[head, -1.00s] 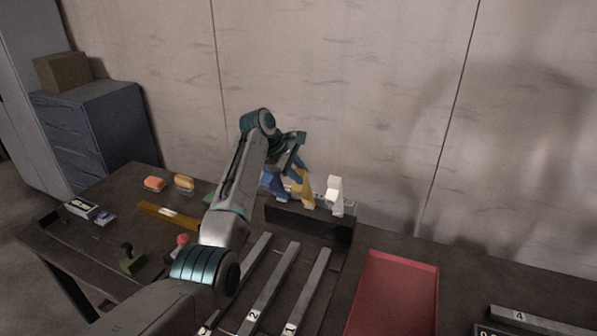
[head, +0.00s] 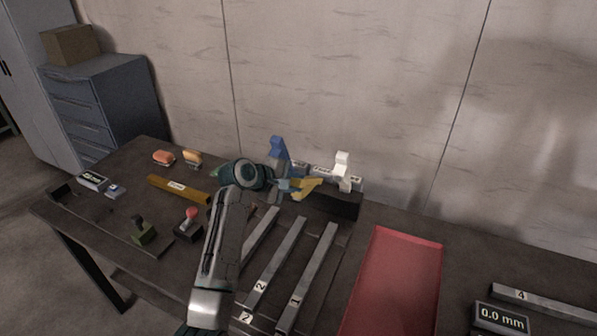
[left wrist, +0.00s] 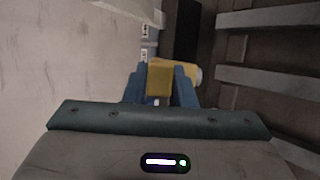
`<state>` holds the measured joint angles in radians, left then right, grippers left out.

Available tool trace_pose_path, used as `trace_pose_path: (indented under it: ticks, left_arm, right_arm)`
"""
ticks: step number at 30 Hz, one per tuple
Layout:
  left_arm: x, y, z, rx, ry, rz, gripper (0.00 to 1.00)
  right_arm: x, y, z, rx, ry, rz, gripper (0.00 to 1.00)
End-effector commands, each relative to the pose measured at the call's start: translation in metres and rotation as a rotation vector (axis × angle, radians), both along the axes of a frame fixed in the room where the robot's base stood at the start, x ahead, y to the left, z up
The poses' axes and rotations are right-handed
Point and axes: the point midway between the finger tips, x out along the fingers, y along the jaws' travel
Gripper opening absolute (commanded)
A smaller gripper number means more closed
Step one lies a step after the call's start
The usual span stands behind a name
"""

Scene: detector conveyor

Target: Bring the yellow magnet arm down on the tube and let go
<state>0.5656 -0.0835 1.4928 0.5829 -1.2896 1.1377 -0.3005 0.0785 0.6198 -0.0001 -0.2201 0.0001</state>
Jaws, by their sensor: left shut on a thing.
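The yellow magnet arm (head: 306,186) is swung forward and down, lying nearly level from the dark housing (head: 335,203). My left gripper (head: 284,186) is shut on it; the left wrist view shows the yellow arm (left wrist: 160,78) between the two blue fingers (left wrist: 160,92). A pale rounded piece (left wrist: 191,73) shows beside the right finger; I cannot tell whether it is the tube or part of the arm. No tube is clear in the head view. The blue arm (head: 279,150) and the white arm (head: 343,170) stand upright. My right gripper is not in view.
Parallel metal rails (head: 276,262) run in front of the housing. A red tray (head: 440,262) lies to the right, with a readout marked 0.0 mm (head: 501,319) beyond it. The wall is close behind.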

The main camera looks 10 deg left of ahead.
Motion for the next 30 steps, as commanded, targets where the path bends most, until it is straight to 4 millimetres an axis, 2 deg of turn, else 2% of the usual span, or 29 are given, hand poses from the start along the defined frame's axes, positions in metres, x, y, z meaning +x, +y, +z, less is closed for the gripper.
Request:
trace_pose_path:
  ticks: [1,6,23,24,26,27,30]
  left_arm:
    - [-0.003,0.002,-0.008,-0.005,-0.020,0.002,0.05]
    - [-0.009,0.004,-0.016,-0.023,-0.075,0.000,0.05]
    - [-0.011,0.004,-0.020,-0.032,-0.104,0.000,0.05]
    - [-0.011,0.004,-0.020,-0.032,-0.104,0.000,0.29]
    - [-0.011,0.004,-0.020,-0.032,-0.103,0.000,0.41]
    - [-0.011,0.004,-0.020,-0.032,-0.103,0.000,0.45]
    - [-0.011,0.004,-0.019,-0.033,-0.103,0.000,0.45]
  right_arm:
    - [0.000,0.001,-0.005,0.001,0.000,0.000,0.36]
    - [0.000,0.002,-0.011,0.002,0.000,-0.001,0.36]
    - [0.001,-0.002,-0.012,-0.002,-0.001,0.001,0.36]
    - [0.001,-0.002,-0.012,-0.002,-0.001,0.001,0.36]
    - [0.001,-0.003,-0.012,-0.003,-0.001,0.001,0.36]
    - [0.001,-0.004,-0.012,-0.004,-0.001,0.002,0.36]
    - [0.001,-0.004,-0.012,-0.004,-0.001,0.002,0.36]
